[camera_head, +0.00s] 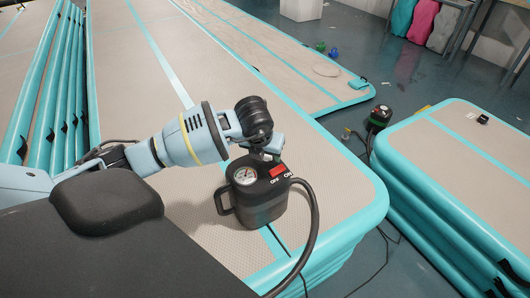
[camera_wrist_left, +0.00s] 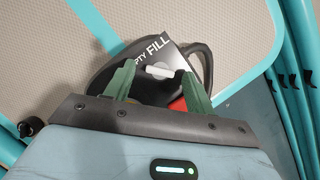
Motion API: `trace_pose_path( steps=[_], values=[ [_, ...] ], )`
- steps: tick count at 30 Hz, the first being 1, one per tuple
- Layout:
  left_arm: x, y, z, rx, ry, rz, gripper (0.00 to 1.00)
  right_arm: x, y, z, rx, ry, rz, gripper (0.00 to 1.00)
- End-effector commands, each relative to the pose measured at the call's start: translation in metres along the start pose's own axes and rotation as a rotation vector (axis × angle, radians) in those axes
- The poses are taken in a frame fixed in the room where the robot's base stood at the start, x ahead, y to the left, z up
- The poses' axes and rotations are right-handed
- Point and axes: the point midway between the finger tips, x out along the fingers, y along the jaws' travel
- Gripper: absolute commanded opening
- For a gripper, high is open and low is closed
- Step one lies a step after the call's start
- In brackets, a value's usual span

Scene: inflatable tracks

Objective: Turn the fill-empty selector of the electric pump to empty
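The electric pump (camera_head: 262,207) is a black canister with a round gauge, a red on/off switch and a hose. It stands upright on a beige and teal inflatable track. My left gripper (camera_head: 267,156) is over the back of the pump's top and hides the selector in the head view. In the left wrist view, the light grey fill-empty selector (camera_wrist_left: 159,72) lies between the green fingers of my left gripper (camera_wrist_left: 157,67), which are apart. The "FILL" and partly covered "EMPTY" lettering shows beyond it. I cannot tell which word the selector points to. My right gripper is not in view.
The black hose (camera_head: 314,228) curves down the pump's right side. Stacked inflatable tracks (camera_head: 455,150) stand at the right, across a gap of blue-grey floor. Another dark pump-like device (camera_head: 379,117) is in that gap. The track surface behind my arm is clear.

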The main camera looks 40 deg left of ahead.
Motion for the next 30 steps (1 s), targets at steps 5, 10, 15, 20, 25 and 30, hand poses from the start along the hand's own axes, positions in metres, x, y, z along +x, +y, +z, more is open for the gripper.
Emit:
trace_pose_path(
  steps=[5, 10, 15, 20, 25, 30],
  values=[
    [0.0, 0.0, 0.0, 0.001, 0.0, 0.0, 0.55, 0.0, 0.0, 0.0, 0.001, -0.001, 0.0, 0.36],
    [-0.011, 0.0, 0.001, 0.002, -0.001, 0.0, 0.55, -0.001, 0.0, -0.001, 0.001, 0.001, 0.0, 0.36],
    [-0.038, 0.0, 0.001, 0.001, -0.004, -0.001, 0.55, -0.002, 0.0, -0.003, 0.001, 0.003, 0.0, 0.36],
    [-0.062, 0.0, 0.001, 0.001, -0.003, -0.002, 0.55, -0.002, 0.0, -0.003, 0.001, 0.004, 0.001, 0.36],
    [-0.076, 0.0, 0.0, 0.0, -0.001, 0.0, 0.55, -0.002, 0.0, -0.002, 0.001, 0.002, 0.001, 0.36],
    [-0.079, 0.0, 0.0, 0.001, 0.0, 0.0, 0.55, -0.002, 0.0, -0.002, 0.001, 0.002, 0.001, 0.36]
  ],
)
